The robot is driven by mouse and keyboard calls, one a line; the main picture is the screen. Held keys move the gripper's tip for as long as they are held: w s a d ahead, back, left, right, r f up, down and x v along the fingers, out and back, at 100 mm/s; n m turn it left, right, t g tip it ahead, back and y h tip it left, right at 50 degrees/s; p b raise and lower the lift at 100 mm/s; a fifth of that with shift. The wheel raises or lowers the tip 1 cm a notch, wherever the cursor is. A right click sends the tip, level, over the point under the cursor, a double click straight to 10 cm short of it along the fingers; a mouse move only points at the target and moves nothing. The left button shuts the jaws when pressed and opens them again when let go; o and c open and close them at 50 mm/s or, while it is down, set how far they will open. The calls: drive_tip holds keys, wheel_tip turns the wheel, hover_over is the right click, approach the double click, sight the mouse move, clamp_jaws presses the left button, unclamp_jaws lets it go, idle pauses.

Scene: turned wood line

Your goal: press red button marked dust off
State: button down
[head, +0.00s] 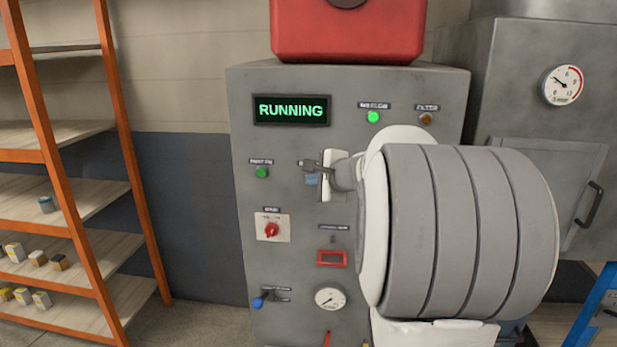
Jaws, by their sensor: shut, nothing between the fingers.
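The grey control cabinet (350,90) faces me, and its display (291,110) reads RUNNING in green. A green button (261,172) sits on the left of the panel under a small label too blurred to read surely. My gripper (312,167) is shut and empty, at the panel face to the right of the green button. I cannot tell if it touches the panel. No red button marked dust off shows; the spot behind my gripper is covered. My arm hides much of the panel's right side.
Nearby are a red rotary switch (271,230), a red-framed slot (332,258), a blue lever (262,300) and a gauge (330,298). A green lamp (373,117) is lit. A red case (347,35) is on top. Orange-framed shelves (70,210) stand left.

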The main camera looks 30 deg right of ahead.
drive_tip(key=shift+w+d, duration=0.2)
drive_tip(key=shift+w, duration=0.1)
idle(0.4)
drive_tip(key=shift+s, duration=0.1)
drive_tip(key=shift+s+a+b, duration=0.45)
drive_tip(key=shift+s, duration=0.1)
idle(0.3)
drive_tip(key=s+a, duration=0.1)
drive_tip(key=s, duration=0.1)
drive_tip(key=s+a+b, duration=0.1)
drive_tip(key=s, duration=0.1)
drive_tip(key=shift+a, duration=0.4)
idle(0.5)
